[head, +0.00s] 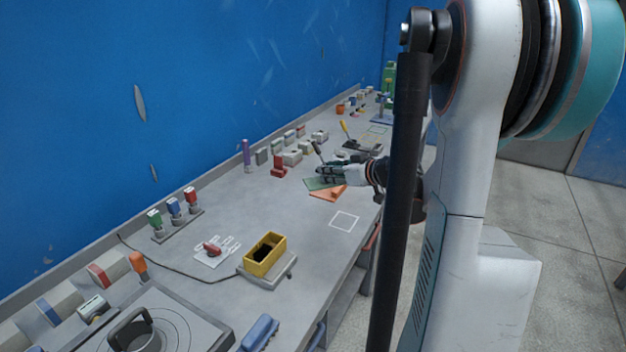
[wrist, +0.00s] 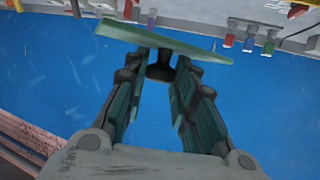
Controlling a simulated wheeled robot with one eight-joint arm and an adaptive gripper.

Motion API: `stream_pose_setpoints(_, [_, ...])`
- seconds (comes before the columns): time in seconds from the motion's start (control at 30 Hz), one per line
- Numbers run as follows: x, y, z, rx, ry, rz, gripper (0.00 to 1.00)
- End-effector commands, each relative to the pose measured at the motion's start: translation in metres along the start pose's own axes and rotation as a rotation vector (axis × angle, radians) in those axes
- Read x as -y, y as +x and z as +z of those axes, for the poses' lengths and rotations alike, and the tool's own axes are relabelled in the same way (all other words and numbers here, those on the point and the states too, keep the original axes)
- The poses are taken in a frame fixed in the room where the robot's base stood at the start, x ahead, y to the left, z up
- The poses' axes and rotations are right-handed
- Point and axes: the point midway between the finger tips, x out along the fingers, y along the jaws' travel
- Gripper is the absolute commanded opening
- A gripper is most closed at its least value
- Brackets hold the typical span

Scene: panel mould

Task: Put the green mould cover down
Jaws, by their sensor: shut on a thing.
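The green mould cover (head: 317,184) is a thin flat plate. In the head view it shows just left of and partly over a flat orange piece (head: 332,194) on the bench; I cannot tell whether it touches it. My gripper (head: 328,172) is at the cover, over the bench. In the wrist view the cover (wrist: 190,44) lies across the fingertips, with a dark stem below it between the fingers. My gripper (wrist: 162,68) is shut on this stem. The cover's far side is hidden.
A white square outline (head: 344,220) on the bench in front is empty. A red part (head: 279,168) and a purple bottle (head: 246,154) stand to the left. A yellow bin (head: 264,254) sits nearer. A blue wall runs behind the bench.

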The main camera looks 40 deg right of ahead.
Motion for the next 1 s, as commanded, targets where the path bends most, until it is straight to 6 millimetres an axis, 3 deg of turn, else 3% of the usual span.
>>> stream_pose_setpoints(0.1, [-0.014,-0.002,0.009,-0.004,0.016,0.043,0.01])
stream_pose_setpoints(0.23, [-0.018,0.004,0.027,-0.005,0.020,0.054,0.01])
stream_pose_setpoints(0.7, [-0.017,0.048,0.130,-0.005,0.019,0.051,0.01])
stream_pose_setpoints(1.0, [-0.017,0.058,0.153,-0.005,0.019,0.051,0.01])
